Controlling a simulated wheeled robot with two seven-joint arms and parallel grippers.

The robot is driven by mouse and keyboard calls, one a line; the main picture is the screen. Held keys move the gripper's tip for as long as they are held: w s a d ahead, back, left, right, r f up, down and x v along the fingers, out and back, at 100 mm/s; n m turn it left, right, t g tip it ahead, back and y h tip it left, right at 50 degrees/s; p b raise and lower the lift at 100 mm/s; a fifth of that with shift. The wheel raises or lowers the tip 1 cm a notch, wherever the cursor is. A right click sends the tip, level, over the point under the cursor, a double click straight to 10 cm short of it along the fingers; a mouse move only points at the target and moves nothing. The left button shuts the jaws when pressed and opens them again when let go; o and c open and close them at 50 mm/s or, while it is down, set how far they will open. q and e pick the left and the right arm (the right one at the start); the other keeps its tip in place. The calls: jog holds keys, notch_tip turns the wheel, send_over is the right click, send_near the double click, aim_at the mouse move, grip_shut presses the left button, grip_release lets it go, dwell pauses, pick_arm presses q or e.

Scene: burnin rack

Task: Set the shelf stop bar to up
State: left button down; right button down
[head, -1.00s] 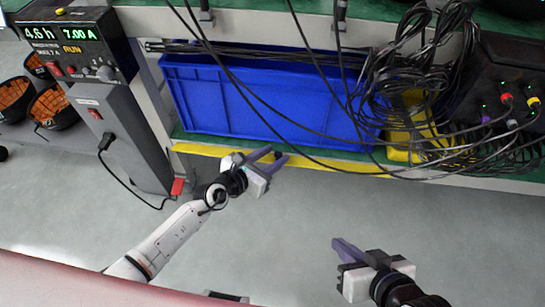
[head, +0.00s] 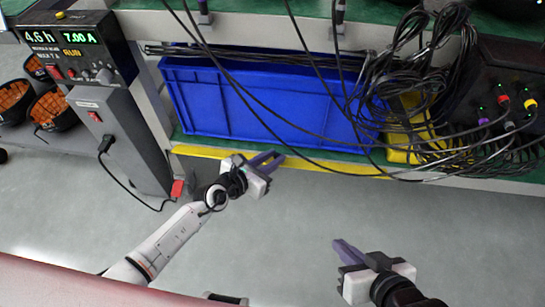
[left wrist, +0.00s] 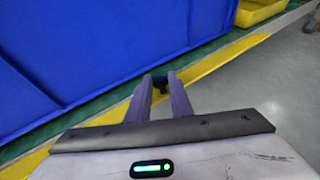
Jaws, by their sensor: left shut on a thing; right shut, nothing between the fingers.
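The shelf stop bar (head: 335,167) looks like the long yellow strip along the front edge of the lower shelf, below the blue bin. It also runs diagonally in the left wrist view (left wrist: 210,64), low at the bin's foot. My left gripper (head: 275,158) is at this strip in the head view. In the left wrist view its purple fingers (left wrist: 159,82) are closed on a small black knob (left wrist: 160,84) at the strip. The fingers hide part of the knob. My right gripper (head: 342,248) is shut and empty over the floor at lower right.
A blue bin (head: 270,105) stands on the green lower shelf right behind the strip. Black cables hang in front of it and tangle at the right near a yellow bin (head: 398,150). A grey cabinet (head: 125,140) stands at left. The floor in front is clear.

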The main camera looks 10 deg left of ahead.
pick_arm(q)
jog(key=shift+w+a, duration=0.1)
jog(key=shift+a, duration=0.25)
pick_arm(e)
jog(key=shift+s+f, duration=0.15)
jog(key=shift+f, duration=0.1)
pick_arm(q)
jog(key=shift+a, duration=0.1)
pick_arm(e)
jog(key=shift+r, duration=0.3)
pick_arm(q)
jog(key=c, duration=1.6)
grip_release()
pick_arm(e)
jog(key=shift+a+f, duration=0.1)
